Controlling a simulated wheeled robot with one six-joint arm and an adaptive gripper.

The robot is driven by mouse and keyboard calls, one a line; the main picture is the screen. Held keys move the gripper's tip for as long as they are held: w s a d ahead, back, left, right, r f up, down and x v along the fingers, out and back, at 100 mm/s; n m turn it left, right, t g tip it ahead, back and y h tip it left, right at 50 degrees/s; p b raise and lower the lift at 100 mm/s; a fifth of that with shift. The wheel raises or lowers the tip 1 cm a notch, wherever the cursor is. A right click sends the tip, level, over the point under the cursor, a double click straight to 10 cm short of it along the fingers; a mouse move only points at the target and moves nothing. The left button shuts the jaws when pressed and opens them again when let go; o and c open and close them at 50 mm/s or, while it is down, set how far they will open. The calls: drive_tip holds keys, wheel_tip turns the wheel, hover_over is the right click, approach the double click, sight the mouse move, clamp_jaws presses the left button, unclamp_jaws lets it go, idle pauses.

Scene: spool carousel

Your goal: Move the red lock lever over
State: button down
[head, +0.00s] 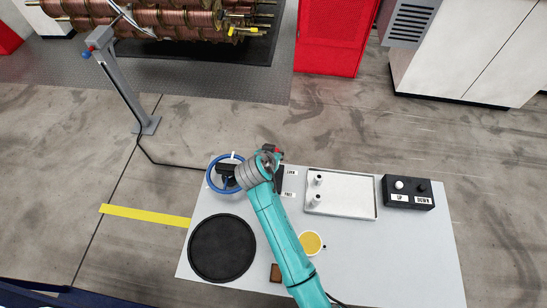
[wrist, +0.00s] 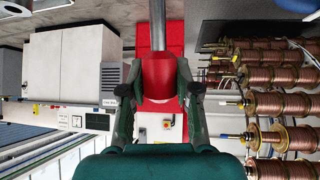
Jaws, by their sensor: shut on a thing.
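The red lock lever shows in the wrist view as a red grip (wrist: 157,80) on a grey metal rod. My gripper (wrist: 160,88) has one finger on each side of this red grip and is shut on it. In the head view my gripper (head: 271,153) is at the table's back edge, and only a small red bit of the lever (head: 279,150) shows beside it. The lever's dark base (head: 279,181) is partly hidden by my arm. Two labels, LOCK (head: 291,172) and FREE (head: 288,194), lie just right of the base.
A blue handwheel (head: 211,178) stands close left of my gripper. A pale tray with two pegs (head: 345,207) and an UP/DOWN button box (head: 408,205) are to the right. Copper spools (head: 170,25) are behind.

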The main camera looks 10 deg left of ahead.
drive_tip(key=shift+w+f+g, duration=0.25)
drive_tip(key=shift+w+g, duration=0.45)
drive_tip(key=shift+w, duration=0.05)
drive_tip(key=c, duration=0.8)
unclamp_jaws()
drive_tip(key=v, duration=1.2)
drive_tip(key=shift+d, duration=0.15)
